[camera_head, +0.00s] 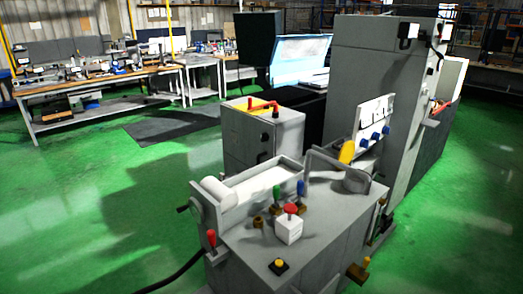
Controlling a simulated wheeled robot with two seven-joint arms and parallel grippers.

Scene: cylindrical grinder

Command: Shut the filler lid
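The grey grinder (325,215) stands at the centre and right. I cannot tell for sure which part is the filler lid. A small yellow piece (347,151) stands up at a tilt beside a grey rounded part (355,181) on the machine top. A grey box (262,138) behind has a yellow patch (246,104) and a red handle-like part (264,106) on its top; whether that is a lid, open or shut, is too small to tell. Neither of my grippers shows in this view.
On the machine's near top are a red button on a white box (289,228), a green knob (277,192), a blue knob (301,188) and a red-tipped lever (212,240). A black cable (178,276) runs at lower left. Green floor (90,215) is clear at left; workbenches (100,85) stand behind.

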